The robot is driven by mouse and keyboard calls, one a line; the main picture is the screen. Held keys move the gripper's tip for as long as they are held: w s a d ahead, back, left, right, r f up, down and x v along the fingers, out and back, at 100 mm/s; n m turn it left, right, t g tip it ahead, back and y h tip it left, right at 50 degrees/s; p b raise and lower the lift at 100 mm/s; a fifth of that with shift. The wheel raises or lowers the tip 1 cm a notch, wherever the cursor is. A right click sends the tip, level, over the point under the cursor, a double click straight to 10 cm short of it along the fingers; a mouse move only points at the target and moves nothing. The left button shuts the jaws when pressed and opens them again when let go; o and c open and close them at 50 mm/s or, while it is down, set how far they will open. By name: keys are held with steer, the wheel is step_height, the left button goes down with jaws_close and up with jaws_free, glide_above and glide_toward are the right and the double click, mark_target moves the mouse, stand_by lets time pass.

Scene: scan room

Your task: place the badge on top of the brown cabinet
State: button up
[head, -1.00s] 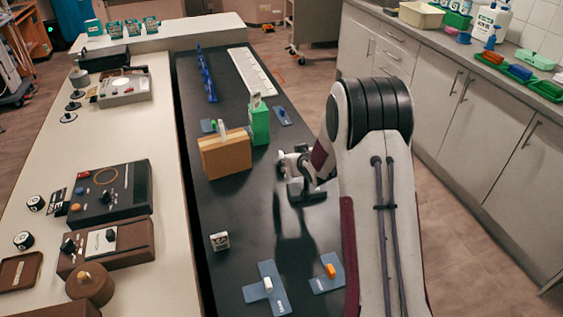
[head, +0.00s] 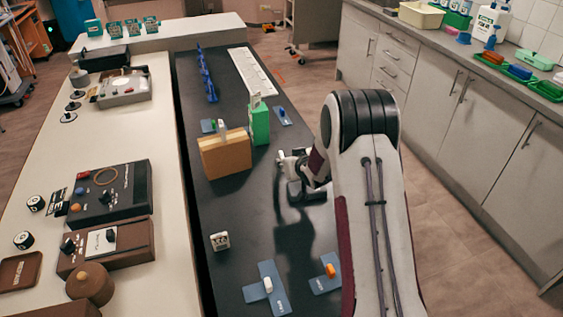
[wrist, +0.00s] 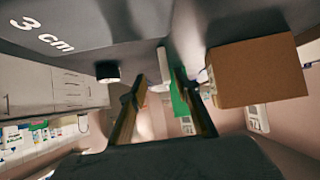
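The brown cabinet (head: 225,158) is a tan-brown box on the dark bench, left of my gripper (head: 288,172). A thin pale upright piece (head: 222,130) shows at its top edge. A green cabinet (head: 260,124) stands just behind it, with a pale card (head: 256,100) at its top. I cannot tell which pale piece is the badge. In the wrist view, which looks upside down, my gripper (wrist: 158,82) has its two fingers apart. A narrow white piece (wrist: 163,66) shows between the fingertips, apart from the left one; whether it touches the right one is unclear. The brown cabinet (wrist: 260,72) is to their right.
A blue rack (head: 207,75) and white strip (head: 252,71) are farther back.

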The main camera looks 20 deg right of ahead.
steer(key=shift+w+f, duration=0.2)
steer(key=shift+w, duration=0.05)
steer(key=shift+w, duration=0.1)
steer(key=shift+a+x, duration=0.2)
steer(key=shift+x, duration=0.7)
steer(key=shift+a+x, duration=0.2)
steer(key=shift+x, duration=0.65)
steer(key=shift+w+f, duration=0.4)
steer(key=shift+w, duration=0.2)
steer(key=shift+c, duration=0.4)
jaws_close()
